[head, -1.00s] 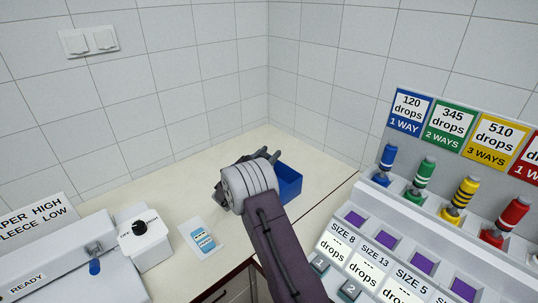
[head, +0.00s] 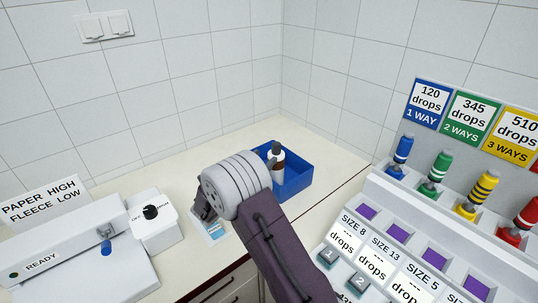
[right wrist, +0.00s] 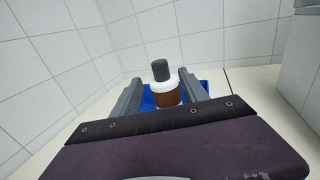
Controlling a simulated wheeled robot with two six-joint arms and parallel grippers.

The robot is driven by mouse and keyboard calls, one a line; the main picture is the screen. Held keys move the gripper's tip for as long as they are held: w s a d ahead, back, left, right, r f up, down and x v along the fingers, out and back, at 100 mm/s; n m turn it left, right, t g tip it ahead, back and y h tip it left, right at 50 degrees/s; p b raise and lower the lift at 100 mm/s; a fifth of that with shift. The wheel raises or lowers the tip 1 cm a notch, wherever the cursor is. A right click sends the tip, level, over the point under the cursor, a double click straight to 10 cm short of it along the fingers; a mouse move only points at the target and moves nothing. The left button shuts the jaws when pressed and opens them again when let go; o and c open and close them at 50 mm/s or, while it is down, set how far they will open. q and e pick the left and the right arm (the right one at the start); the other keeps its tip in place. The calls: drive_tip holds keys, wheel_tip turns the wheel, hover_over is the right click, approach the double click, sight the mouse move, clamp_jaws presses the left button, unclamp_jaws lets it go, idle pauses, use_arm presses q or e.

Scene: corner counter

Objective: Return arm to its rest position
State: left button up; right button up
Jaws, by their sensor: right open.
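My right arm reaches in from the bottom of the head view, its grey wrist over the counter. In the right wrist view the fingers of my right gripper (right wrist: 160,76) stand apart. A brown bottle with a white shoulder and dark cap (right wrist: 165,95) shows beyond and between them. In the head view the bottle (head: 278,158) stands upright in a blue bin (head: 297,179), just past my wrist. The wrist hides part of the bin and most of the gripper in the head view. My left gripper is not in view.
A white card with a blue label (head: 214,230) lies partly behind my wrist. A white dial box (head: 155,222) and a READY machine (head: 75,258) stand at left. At right is a console (head: 400,240) with coloured-capped droppers. The counter behind the bin is clear.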

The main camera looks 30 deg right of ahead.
idle(0.5)
drive_tip(key=s+d+r+m+g+p, duration=0.2)
drive_tip(key=s+d+r+m+g, duration=0.15)
drive_tip(key=s+r, duration=0.25)
drive_tip(key=s+a+f+m+g+y+p, duration=0.1)
drive_tip(key=s+a+f+m+g+y, duration=0.15)
drive_tip(key=s+f+m+y, duration=0.4)
drive_tip(key=s+a+f+m+g+y, duration=0.2)
drive_tip(key=s+a+f, duration=0.2)
drive_tip(key=s, duration=0.6)
drive_tip(key=a+f+m+t+y, duration=0.1)
drive_tip(key=a+f+m+y, duration=0.2)
drive_tip(key=a, duration=0.5)
drive_tip(key=a+f+m+t+y, duration=0.1)
drive_tip(key=a+f+m+y, duration=0.3)
drive_tip(key=a+m, duration=0.3)
drive_tip(key=shift+s+a+m+y, duration=0.2)
drive_tip(key=shift+a+m+y, duration=0.25)
drive_tip(key=shift+y, duration=0.2)
